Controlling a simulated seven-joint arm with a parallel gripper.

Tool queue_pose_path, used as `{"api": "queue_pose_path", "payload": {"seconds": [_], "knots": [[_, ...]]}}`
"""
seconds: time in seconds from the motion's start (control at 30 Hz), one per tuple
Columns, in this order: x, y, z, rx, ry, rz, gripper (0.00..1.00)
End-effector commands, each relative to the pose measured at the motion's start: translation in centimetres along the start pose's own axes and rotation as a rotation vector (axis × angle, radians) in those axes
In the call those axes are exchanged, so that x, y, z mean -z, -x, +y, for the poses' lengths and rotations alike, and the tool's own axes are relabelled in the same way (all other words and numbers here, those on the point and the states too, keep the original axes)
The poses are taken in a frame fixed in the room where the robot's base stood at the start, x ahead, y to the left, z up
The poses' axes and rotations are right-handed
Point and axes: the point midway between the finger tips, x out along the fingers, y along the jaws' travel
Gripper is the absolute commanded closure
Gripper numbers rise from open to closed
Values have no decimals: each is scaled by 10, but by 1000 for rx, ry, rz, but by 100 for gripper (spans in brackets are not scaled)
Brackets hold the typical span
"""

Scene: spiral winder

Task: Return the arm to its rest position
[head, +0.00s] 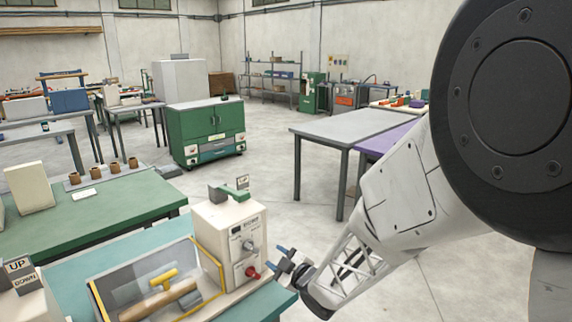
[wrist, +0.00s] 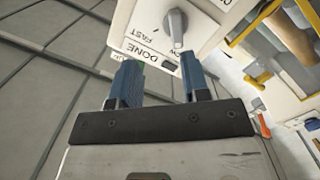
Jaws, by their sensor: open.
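My gripper (head: 282,262) is at the right of the cream control box (head: 225,225), near its red knob (head: 252,271). Its two blue fingers are apart with nothing between them, as the wrist view also shows (wrist: 160,72). A grey dial (head: 249,245) sits above the red knob. In the wrist view the dial (wrist: 177,28) is marked FAST, and a DONE label with a dark button (wrist: 169,65) lies just beyond the fingertips. Whether a finger touches the panel cannot be told. My arm reaches down from the upper right.
A yellow-edged clear guard (head: 150,285) over a roller stands left of the box on a teal bench (head: 75,262). UP and DOWN blocks (head: 20,275) stand at far left. A grey table (head: 350,125) and green cabinet (head: 206,130) stand behind. Open floor lies between them.

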Motion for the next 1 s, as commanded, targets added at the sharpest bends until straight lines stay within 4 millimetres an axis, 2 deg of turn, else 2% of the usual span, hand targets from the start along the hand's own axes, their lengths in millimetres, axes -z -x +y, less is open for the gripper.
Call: {"api": "queue_pose_path", "payload": {"seconds": [0.27,0.5,0.77,1.0], "knots": [[4,35,50,-46,-79,-252,57],[10,86,86,-97,-200,-496,57],[23,154,105,-147,-367,-743,57],[43,224,105,-182,-549,-950,57]]}}
